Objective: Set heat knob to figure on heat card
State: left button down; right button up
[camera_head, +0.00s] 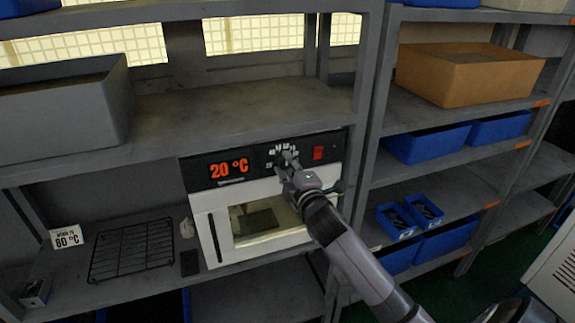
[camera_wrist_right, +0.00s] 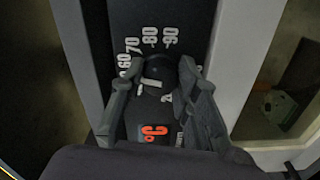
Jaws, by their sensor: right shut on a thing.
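The heat card (camera_head: 67,237) stands at the far left of the shelf and reads 80 °C; its small upper text is hard to read. The white oven (camera_head: 218,200) has a black panel with a red display (camera_head: 229,168) reading 20 °C. My right gripper (camera_head: 288,161) is at the panel, right of the display, and hides most of the knob in the head view. In the right wrist view, the fingers (camera_wrist_right: 156,78) are shut on the dark heat knob (camera_wrist_right: 152,70), one on each side. White figures 60, 70, 80 and 90 show around it. My left gripper is not in view.
A black wire rack (camera_head: 132,250) lies on the shelf left of the oven. A grey bin (camera_head: 65,115) stands on the shelf above. A red switch (camera_head: 318,153) sits on the panel right of my gripper. Blue bins (camera_head: 425,147) fill the right-hand shelves.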

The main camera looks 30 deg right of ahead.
jog(key=m+p, duration=0.1)
jog(key=m, duration=0.5)
jog(key=shift+f, duration=0.1)
jog(key=m+p, duration=0.1)
jog(key=m, duration=0.5)
jog(key=shift+a+f+m, duration=0.1)
jog(key=shift+m, duration=0.2)
dwell(0.3)
jog(key=o, duration=1.2)
jog(key=shift+c, duration=0.2)
jog(key=v, duration=1.2)
